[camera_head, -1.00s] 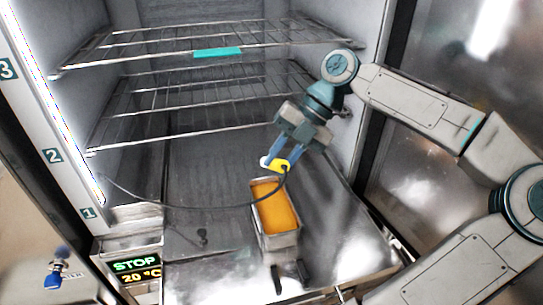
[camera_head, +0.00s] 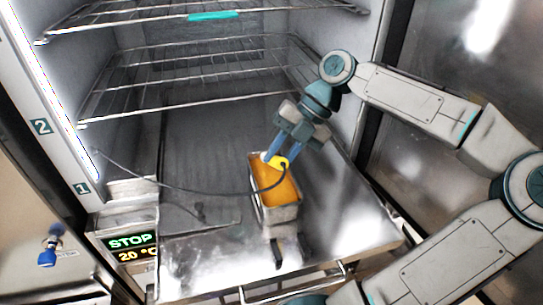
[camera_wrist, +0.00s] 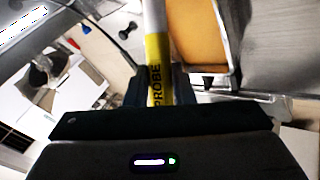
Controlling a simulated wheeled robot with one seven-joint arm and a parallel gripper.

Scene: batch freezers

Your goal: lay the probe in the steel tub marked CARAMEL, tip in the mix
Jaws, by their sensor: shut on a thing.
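The probe (camera_wrist: 157,68) has a yellow band lettered PROBE and a white part beyond it. My gripper (camera_head: 273,156) is shut on it at the yellow part. In the head view the probe's yellow end (camera_head: 279,162) is over the far end of the steel tub (camera_head: 282,214), which holds an orange mix (camera_head: 272,188). The tip is hidden in the head view, so I cannot tell whether it touches the mix. In the wrist view the tub's mix (camera_wrist: 197,38) lies just right of the probe. No CARAMEL label can be read.
A dark cable (camera_head: 205,192) runs from the probe to the freezer's left wall. Wire racks (camera_head: 190,92) are above and behind the tub. A display (camera_head: 130,247) reads STOP and 20 °C. The steel surface (camera_head: 345,205) right of the tub is clear.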

